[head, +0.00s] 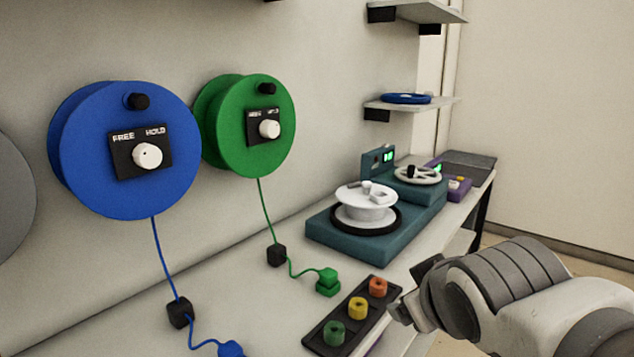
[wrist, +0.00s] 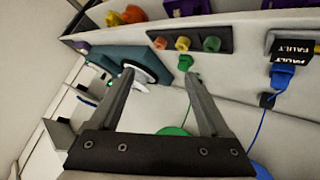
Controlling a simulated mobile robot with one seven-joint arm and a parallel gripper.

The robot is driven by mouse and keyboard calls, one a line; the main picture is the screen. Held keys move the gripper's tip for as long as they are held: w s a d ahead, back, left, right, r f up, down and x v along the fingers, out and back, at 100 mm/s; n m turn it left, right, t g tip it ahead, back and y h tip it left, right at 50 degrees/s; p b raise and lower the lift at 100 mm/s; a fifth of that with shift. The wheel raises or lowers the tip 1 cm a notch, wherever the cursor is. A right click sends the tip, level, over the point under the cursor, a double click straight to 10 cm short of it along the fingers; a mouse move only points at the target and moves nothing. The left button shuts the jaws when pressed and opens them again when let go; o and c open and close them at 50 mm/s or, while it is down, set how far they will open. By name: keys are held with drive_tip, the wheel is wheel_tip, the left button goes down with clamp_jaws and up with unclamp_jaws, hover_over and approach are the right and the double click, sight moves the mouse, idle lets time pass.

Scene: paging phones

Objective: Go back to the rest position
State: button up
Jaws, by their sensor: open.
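My gripper (head: 406,292) is at the lower right of the head view, beside the right end of a dark strip with coloured knobs. In the wrist view its two fingers (wrist: 160,78) stand wide apart with nothing between the tips. The strip (head: 322,338) carries orange (head: 377,287), yellow (head: 358,308) and green (head: 334,333) knobs. A green plug (head: 328,282) on a cord lies behind it. In the wrist view that plug (wrist: 185,62) shows just past the right fingertip, apart from it as far as I can tell.
A blue reel (head: 120,150) and a green reel (head: 245,130) hang on the wall. A teal unit (head: 335,238) with a white spool stands on the bench. A blue plug (wrist: 283,76) sits by boxes marked FAULT (wrist: 292,46). Shelves (head: 440,104) jut out above the bench.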

drive_tip(key=s+f+m+g, duration=0.4)
drive_tip(key=s+f+m, duration=0.1)
drive_tip(key=s, duration=0.5)
wheel_tip(320, 180, up, 20)
drive_tip(key=p, duration=2.1)
drive_tip(key=shift+w+d+r+y, duration=0.2)
drive_tip(key=shift+w+y, duration=0.1)
drive_tip(key=shift+w, duration=0.15)
drive_tip(key=shift+a, duration=0.15)
